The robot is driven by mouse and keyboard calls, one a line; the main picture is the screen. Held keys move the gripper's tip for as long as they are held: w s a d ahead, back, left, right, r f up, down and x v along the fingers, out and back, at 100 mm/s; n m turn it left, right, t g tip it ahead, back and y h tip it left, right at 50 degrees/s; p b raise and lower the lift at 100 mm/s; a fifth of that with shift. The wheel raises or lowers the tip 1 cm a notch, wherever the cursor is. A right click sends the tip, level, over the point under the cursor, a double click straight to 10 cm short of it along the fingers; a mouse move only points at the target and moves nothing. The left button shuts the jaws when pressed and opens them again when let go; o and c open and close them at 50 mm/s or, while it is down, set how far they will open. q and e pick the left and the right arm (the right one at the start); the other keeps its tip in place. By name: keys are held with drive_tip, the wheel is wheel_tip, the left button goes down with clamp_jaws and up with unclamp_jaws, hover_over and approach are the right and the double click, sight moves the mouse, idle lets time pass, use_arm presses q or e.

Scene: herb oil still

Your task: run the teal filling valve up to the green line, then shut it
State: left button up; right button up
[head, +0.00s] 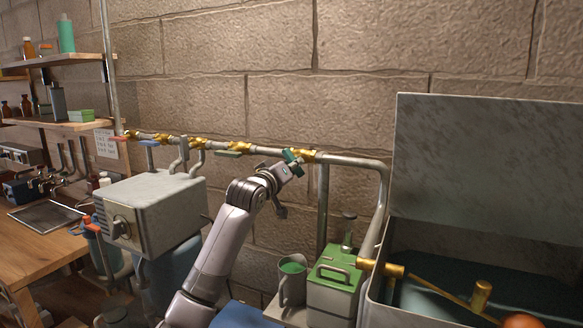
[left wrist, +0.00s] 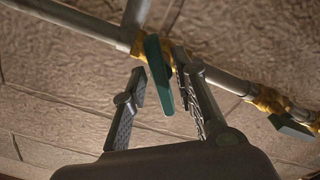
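In the left wrist view the teal handle (left wrist: 158,72) stands across the pipe, between the two open fingers of my left gripper (left wrist: 158,92). It lies closer to the right finger, and I cannot tell if they touch. The open metal tank (head: 395,93) at the right holds dark teal liquid (head: 440,262), a brass float arm and an orange ball (head: 520,321). I cannot make out a green line. My right gripper is not in view.
Another green handle (head: 228,153) lies along the pipe to the left, with blue and red handles beyond. A grey box (head: 155,205) stands below the pipe. A green can (head: 335,290) and a jug of green liquid (head: 291,285) stand below right. Shelves are far left.

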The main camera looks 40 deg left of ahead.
use_arm(q)
drive_tip(key=c, duration=0.5)
clamp_jaws()
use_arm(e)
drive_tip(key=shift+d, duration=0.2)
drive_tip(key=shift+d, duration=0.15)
use_arm(q)
drive_tip(key=shift+m, duration=0.3)
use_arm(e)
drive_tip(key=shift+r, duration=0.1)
use_arm(q)
drive_tip(key=shift+s+a+m+p, duration=0.15)
drive_tip(key=shift+m+p, duration=0.55)
drive_tip(key=shift+m, duration=1.05)
drive_tip(key=shift+w+a+m+p, duration=0.1)
drive_tip(key=shift+m+p, duration=0.55)
drive_tip(key=shift+m, duration=1.1)
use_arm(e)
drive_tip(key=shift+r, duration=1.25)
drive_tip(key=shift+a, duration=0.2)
